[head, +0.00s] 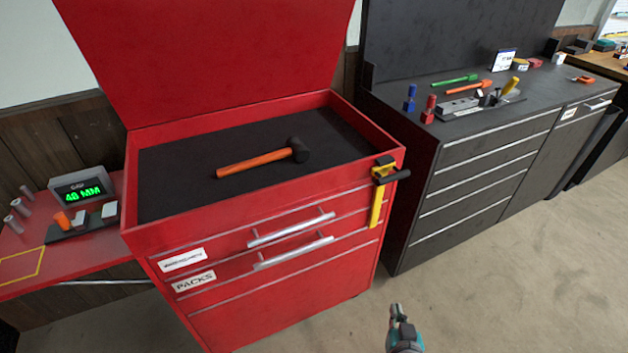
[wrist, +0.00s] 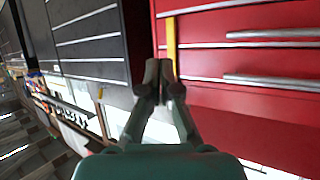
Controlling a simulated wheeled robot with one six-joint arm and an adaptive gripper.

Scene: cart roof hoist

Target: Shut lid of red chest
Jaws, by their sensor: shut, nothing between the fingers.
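The red chest (head: 270,305) stands in the middle of the head view. Its lid (head: 205,50) is raised and leans up at the back, its top edge out of frame. A hammer (head: 255,162) with an orange handle and black head lies on the dark lined top tray. My gripper (head: 396,310) is low at the right front of the chest, apart from it, with its fingers together and empty. In the wrist view, my gripper (wrist: 159,68) points toward the chest's drawer fronts (wrist: 245,55), which show on the right.
A black cabinet (head: 480,165) with tools on top stands to the right of the chest. A yellow and black clamp-like tool (head: 378,195) hangs on the chest's right front corner. A red bench (head: 30,260) with a display reading 46 MM (head: 82,190) is at left. The floor in front is clear.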

